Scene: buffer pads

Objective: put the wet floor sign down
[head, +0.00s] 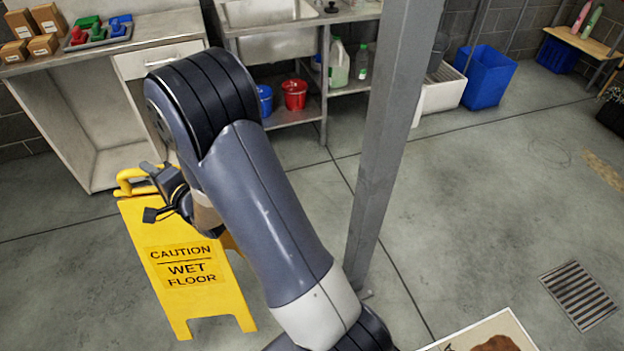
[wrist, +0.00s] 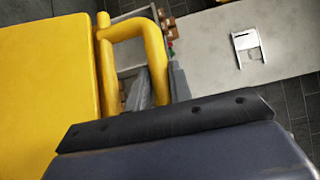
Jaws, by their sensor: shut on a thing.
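The yellow wet floor sign (head: 187,268) stands upright in the head view, its two legs spread toward the concrete floor. I cannot tell from this angle whether its feet touch the floor. My gripper (head: 158,192) is at the top of the sign, shut on it by the handle (head: 135,180). In the wrist view the sign's yellow panel (wrist: 50,85) fills the left side and its looped handle (wrist: 153,55) rises beside my gripper (wrist: 172,90). My arm hides part of the sign's right side.
A grey post (head: 385,150) stands right of my arm. A counter (head: 100,50) and a sink bench (head: 300,20) line the back. A blue bin (head: 487,78) is at the back right. Floor left of the sign is clear.

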